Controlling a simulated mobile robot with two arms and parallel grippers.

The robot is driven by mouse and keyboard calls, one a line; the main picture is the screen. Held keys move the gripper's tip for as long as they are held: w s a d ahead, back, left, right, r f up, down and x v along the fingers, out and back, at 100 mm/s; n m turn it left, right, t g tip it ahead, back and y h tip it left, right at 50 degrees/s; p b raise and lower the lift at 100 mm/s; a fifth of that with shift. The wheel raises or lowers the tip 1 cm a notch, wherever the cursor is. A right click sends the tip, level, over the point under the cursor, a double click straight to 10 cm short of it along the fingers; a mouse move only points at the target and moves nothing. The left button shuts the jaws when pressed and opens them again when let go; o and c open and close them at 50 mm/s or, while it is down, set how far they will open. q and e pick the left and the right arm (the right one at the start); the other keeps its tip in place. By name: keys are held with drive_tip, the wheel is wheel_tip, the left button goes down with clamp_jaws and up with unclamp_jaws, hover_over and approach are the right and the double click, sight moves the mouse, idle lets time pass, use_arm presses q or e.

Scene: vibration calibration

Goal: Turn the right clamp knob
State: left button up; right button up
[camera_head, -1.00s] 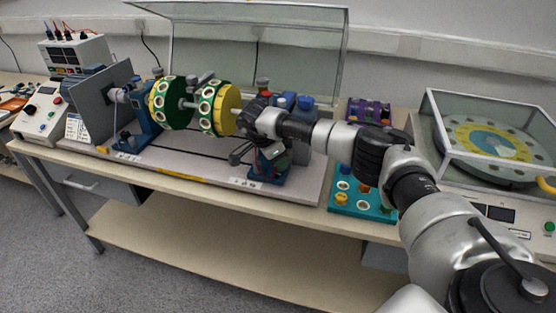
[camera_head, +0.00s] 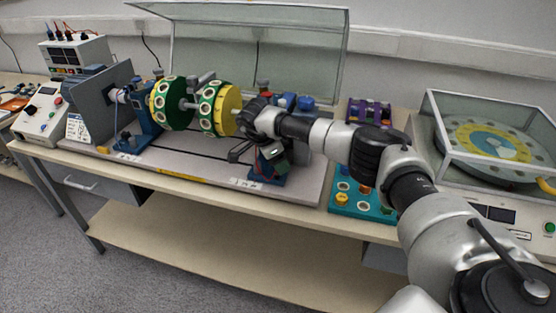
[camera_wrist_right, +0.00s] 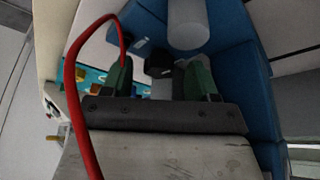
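My right gripper (camera_head: 262,158) is at the right blue bearing pedestal (camera_head: 267,178), beside the yellow-and-green disc (camera_head: 226,108). In the right wrist view, its two green-tipped fingers (camera_wrist_right: 158,78) stand apart in front of the blue pedestal (camera_wrist_right: 235,50). A small dark part (camera_wrist_right: 160,62), possibly the right clamp knob, shows between them, with gaps beside it. A grey cylinder (camera_wrist_right: 188,25) is just beyond the fingers. In the head view the gripper and wrist hide the clamp area, so I cannot identify the knob surely. My left gripper is out of view.
A teal tray (camera_head: 350,204) with several fittings lies to the right of the rig. A purple rack (camera_head: 369,112) stands behind it. A glass-covered turntable (camera_head: 490,137) is at the far right. In the wrist view a red cable (camera_wrist_right: 72,90) crosses the left side.

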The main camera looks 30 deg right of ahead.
drive_tip(key=shift+w+a+r, duration=0.1)
drive_tip(key=shift+a+r, duration=0.1)
drive_tip(key=shift+r, duration=0.25)
drive_tip(key=shift+w+a+r+b, duration=0.2)
drive_tip(key=shift+a+r+b, duration=0.3)
drive_tip(key=shift+a+r, duration=0.45)
drive_tip(key=w+a+b, duration=0.1)
drive_tip(key=w+a, duration=0.1)
drive_tip(key=a, duration=0.8)
drive_tip(key=shift+a, duration=0.3)
